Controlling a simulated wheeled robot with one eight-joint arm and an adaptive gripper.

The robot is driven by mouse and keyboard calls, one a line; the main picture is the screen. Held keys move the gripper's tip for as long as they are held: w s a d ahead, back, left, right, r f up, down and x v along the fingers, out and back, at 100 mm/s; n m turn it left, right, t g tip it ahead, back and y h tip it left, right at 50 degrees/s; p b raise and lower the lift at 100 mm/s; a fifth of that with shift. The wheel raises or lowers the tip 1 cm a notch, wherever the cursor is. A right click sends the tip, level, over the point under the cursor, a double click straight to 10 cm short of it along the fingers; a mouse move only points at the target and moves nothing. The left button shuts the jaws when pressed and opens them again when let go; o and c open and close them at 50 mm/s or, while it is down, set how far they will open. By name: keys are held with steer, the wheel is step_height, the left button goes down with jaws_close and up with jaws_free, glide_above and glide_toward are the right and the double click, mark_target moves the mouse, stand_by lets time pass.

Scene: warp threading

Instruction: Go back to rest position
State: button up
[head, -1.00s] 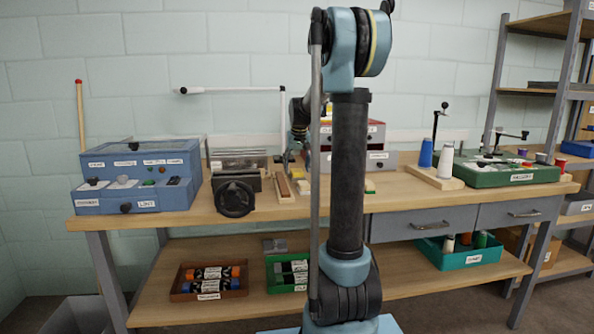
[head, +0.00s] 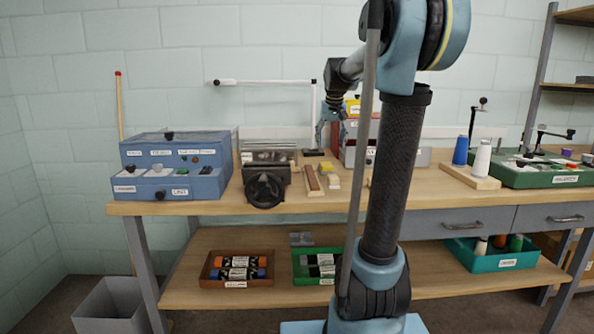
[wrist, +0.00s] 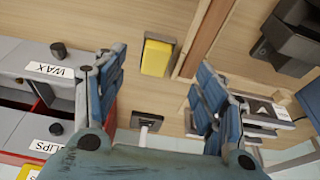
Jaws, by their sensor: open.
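My gripper (wrist: 152,100) is open in the wrist view, with its two blue padded fingers apart and nothing between them but bare wood and part of a small dark block with a white post. In the head view my gripper (head: 327,125) hangs above the back of the workbench (head: 400,200), partly hidden behind my arm. A yellow block (wrist: 157,57) lies on the wood beyond the fingertips, apart from them. A grey drawer box labelled WAX (wrist: 60,75) stands left of the fingers in the wrist view.
A blue case (head: 180,165) and a dark vise-like device (head: 264,188) stand on the bench's left. Thread cones (head: 481,158) and a green tray (head: 540,175) stand at the right. A white horizontal rod (head: 265,82) reaches over the bench. Bins sit on the lower shelf.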

steer(key=shift+g, duration=0.3)
steer(key=s+f, duration=0.3)
steer(key=s, duration=0.3)
steer(key=s+f, duration=0.3)
steer(key=s, duration=0.4)
steer(key=s+f, duration=0.3)
steer(key=s, duration=0.4)
steer(key=shift+f, duration=0.35)
steer(key=s+f, duration=1.5)
steer(key=s, duration=0.1)
steer(key=shift+s+f+g, duration=0.25)
steer(key=shift+f+g, duration=0.05)
steer(key=shift+f, duration=0.1)
steer(key=shift+d, duration=0.1)
steer(key=shift+w+f, duration=0.2)
steer(key=shift+w, duration=0.25)
